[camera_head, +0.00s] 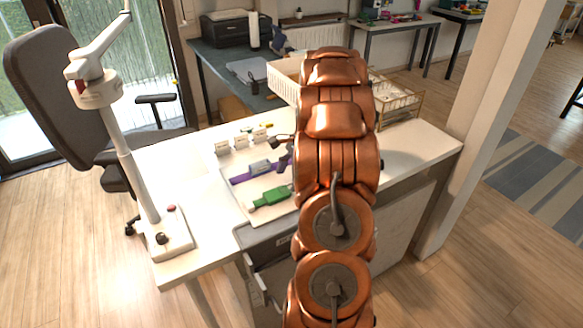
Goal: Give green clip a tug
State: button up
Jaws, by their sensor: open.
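The green clip (270,196) lies on the pale board (238,198) on the white table, close to the table's front edge. Its right end meets the outline of my copper arm, so part of it may be hidden. A purple and grey clip (252,173) lies just behind it. My gripper (283,152) shows only as a small dark part at the left side of my arm, above and behind the green clip. It is open and apart from the green clip; its far side is hidden by my arm.
Several small white blocks (241,141) stand in a row behind the clips. A white jointed stand (126,160) rises at the table's left end. A white basket (287,80) and a wire rack (398,103) are behind my arm. The table's right part (420,150) is clear.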

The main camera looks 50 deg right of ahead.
aim_at(283, 190)
jog(key=shift+x, duration=1.85)
jog(key=c, duration=1.2)
jog(key=o, duration=1.2)
jog(key=shift+r, duration=0.1)
